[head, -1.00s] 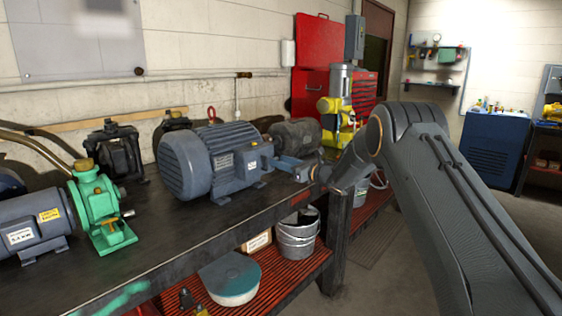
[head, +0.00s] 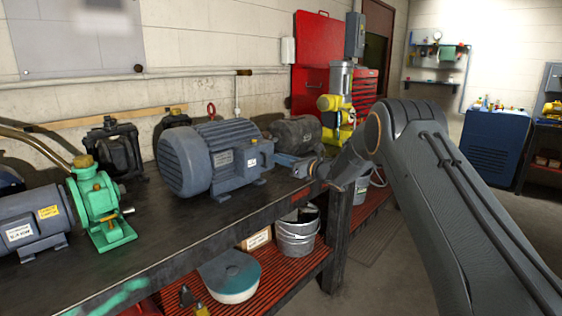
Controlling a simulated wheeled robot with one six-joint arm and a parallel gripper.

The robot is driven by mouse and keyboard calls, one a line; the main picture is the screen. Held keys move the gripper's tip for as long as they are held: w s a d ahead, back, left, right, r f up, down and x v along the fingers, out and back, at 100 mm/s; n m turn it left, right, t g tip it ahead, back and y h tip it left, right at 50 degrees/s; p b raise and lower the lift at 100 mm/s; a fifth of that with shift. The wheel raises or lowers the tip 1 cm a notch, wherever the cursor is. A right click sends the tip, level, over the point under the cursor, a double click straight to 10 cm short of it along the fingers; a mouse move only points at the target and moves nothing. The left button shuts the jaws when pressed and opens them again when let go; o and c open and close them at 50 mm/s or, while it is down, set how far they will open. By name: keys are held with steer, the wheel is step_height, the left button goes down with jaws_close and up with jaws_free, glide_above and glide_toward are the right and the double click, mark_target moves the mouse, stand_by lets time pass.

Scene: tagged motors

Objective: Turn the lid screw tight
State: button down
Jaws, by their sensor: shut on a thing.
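A large blue-grey finned motor (head: 212,155) stands on the dark workbench. Its terminal box with a lid (head: 257,158) faces right, toward my arm. My gripper (head: 279,158) reaches in from the right, with its blue-grey fingers at the box's right side. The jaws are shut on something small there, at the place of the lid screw. The screw itself is hidden or too small to see. My wrist and forearm cover part of the space right of the motor.
A darker motor (head: 297,133) stands close behind my gripper. A green pump (head: 100,205) and another blue-grey motor (head: 32,223) are at the left. The bench top (head: 190,225) in front of the large motor is clear. A metal bucket (head: 297,238) is on the red shelf below.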

steer(key=n+b, duration=0.1)
steer(key=n, duration=2)
steer(key=shift+f, duration=0.2)
stand_by(2.6)
stand_by(0.4)
